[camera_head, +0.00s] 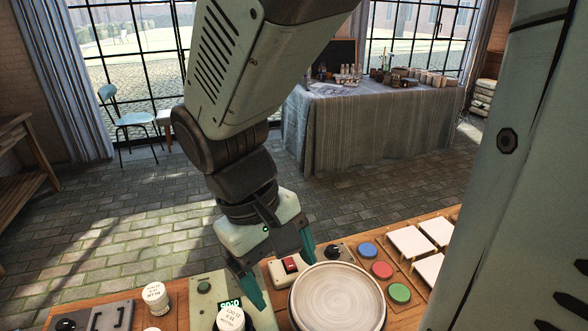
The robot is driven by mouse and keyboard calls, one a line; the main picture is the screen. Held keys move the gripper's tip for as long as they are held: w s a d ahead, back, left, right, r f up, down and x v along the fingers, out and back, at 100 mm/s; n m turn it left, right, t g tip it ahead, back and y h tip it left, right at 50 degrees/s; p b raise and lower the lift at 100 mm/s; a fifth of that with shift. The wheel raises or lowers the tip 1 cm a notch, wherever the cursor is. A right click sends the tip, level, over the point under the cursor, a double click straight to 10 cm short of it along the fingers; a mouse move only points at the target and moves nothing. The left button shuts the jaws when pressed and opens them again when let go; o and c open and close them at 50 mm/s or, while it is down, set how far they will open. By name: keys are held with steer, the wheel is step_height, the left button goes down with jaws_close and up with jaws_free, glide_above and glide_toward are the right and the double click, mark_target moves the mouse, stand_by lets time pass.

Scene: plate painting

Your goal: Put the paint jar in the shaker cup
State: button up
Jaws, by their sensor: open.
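A white-lidded jar with dark lettering (155,293) stands on the bench at the lower left. A second white-lidded, lettered jar (231,319) stands lower, in front of a pale unit with a lit green display (229,303), cut off by the bottom edge. I cannot tell which is the paint jar. No shaker cup can be made out clearly; whether the second jar sits in a holder is hidden. My gripper (283,281) is open and empty, its teal fingers spread above the bench, between the second jar and the round plate (337,298).
A red rocker switch (290,265) and black knob (335,252) sit behind the plate. Blue, red and green discs (381,270) and white square tiles (411,241) lie to the right. A grey bracketed panel (108,316) is at the far left. Bare wood shows between.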

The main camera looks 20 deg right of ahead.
step_height(320, 180, up, 12)
steer(key=s+d+m+t+y, duration=0.2)
steer(key=m+t, duration=0.2)
steer(key=t, duration=0.3)
steer(key=shift+s+r+y, duration=0.2)
steer(key=shift+s+y, duration=0.05)
steer(key=shift+y, duration=0.15)
steer(key=shift+d, duration=0.1)
